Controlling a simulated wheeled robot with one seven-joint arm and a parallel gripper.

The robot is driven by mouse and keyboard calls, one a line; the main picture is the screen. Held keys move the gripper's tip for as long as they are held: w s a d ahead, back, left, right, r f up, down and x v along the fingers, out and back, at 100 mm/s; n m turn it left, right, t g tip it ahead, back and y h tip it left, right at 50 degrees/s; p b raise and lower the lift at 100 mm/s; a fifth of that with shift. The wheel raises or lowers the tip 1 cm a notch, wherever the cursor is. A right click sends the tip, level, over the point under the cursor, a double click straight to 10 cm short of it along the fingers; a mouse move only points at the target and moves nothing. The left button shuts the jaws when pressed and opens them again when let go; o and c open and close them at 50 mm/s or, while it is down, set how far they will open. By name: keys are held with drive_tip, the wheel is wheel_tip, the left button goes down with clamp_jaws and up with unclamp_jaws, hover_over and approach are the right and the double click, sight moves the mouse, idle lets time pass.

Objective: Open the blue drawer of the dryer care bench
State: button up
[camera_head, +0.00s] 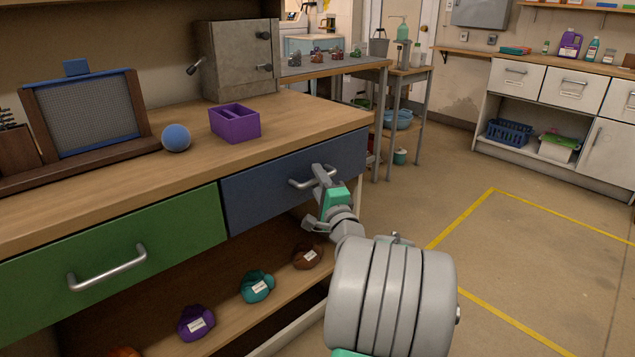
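The blue drawer (265,196) is on the right half of the wooden bench front, beside a green drawer (150,233). Its front looks flush with the bench, so it appears closed. It has a silver bar handle (299,184), partly covered by my gripper. My gripper (319,173) reaches in from the lower right, and its fingertips are at the right part of this handle. I cannot tell whether the fingers are closed around the bar or only beside it.
On the bench top are a purple box (235,124), a blue ball (176,138), a framed mesh screen (98,115) and a grey metal box (239,58). Several tagged bundles, including a teal one (257,286), lie on the lower shelf. The floor at right (540,255) is clear.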

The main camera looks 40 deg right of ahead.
drive_tip(key=shift+c, duration=0.2)
clamp_jaws()
idle(1.3)
